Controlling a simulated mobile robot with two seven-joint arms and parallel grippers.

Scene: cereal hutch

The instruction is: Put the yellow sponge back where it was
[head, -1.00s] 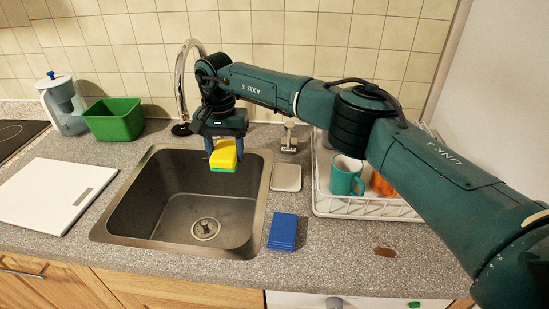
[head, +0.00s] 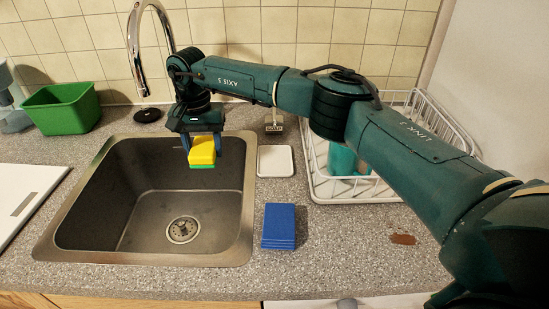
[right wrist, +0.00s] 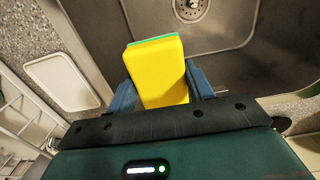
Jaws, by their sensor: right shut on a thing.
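The yellow sponge (head: 202,151) with a green underside is held in my right gripper (head: 203,143), above the back right part of the sink basin. In the right wrist view the sponge (right wrist: 158,75) sits between the two blue fingers of my right gripper (right wrist: 160,90), which are shut on it. The steel sink (head: 130,215) below is empty, with a round drain. A white square dish (head: 275,161) lies on the counter to the right of the sink; it also shows in the right wrist view (right wrist: 62,81). My left gripper is not in view.
A blue stack of cloths or sponges (head: 280,226) lies right of the sink. A white dish rack (head: 390,190) with a teal mug (head: 343,160) stands at the right. The chrome tap (head: 135,45) rises behind the sink. A green tub (head: 62,108) and white board (head: 25,200) are at left.

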